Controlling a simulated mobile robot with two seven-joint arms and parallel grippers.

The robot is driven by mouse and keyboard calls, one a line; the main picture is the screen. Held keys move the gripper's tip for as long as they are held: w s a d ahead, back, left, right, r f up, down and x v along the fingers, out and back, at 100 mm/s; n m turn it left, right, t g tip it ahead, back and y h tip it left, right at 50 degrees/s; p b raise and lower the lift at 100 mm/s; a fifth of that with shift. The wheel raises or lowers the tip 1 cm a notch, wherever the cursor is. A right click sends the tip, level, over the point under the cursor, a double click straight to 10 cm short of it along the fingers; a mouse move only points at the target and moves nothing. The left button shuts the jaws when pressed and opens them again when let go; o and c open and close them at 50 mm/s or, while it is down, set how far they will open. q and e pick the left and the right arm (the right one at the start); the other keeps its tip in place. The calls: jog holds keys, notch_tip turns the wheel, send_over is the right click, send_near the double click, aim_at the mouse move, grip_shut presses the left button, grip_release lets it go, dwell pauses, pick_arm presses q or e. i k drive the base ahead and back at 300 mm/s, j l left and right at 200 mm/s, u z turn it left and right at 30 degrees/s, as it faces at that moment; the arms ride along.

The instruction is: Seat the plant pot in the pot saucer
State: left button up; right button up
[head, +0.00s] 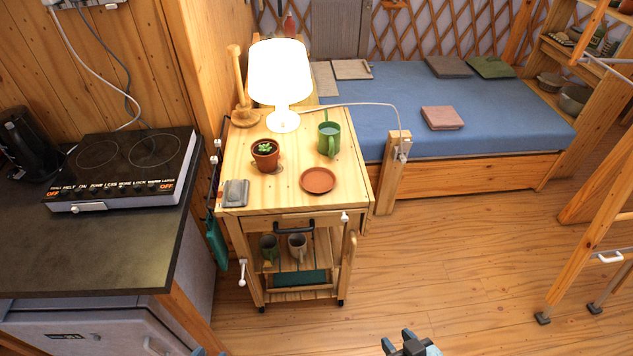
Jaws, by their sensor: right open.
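The plant pot (266,160) is a small terracotta pot with a green succulent. It stands upright on the top of the wooden cart (243,191). The pot saucer (318,180) is a round, shallow terracotta dish, lying empty on the same cart top to the right of the pot and nearer me. The two are apart. My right gripper (398,342) shows at the bottom edge, open and empty, well in front of the cart. Only a small part of my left gripper (209,352) shows at the bottom edge, so its jaws cannot be judged.
A lit white lamp (280,75) stands behind the pot, and a green mug (329,138) stands behind the saucer. A grey box (235,193) lies at the cart's front left. A counter with a hob (125,165) is at the left. The floor (440,250) right of the cart is clear.

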aim_at(318, 180)
jog(key=i+l+u, duration=0.15)
jog(key=l, duration=0.2)
jog(key=i+l+u, duration=0.1)
jog(key=i+l, duration=0.15)
jog(key=i+l+u, duration=0.15)
jog(key=l, duration=0.3)
jog(key=i+l+u, duration=0.1)
jog(key=l, duration=0.3)
jog(key=i+l+u, duration=0.15)
jog(key=l, duration=0.25)
jog(key=i+l+u, duration=0.1)
jog(key=i+l, duration=0.15)
jog(key=l, duration=0.2)
jog(key=i+l+u, duration=0.15)
jog(key=l, duration=0.25)
jog(key=l+u, duration=0.1)
jog(key=l, duration=0.35)
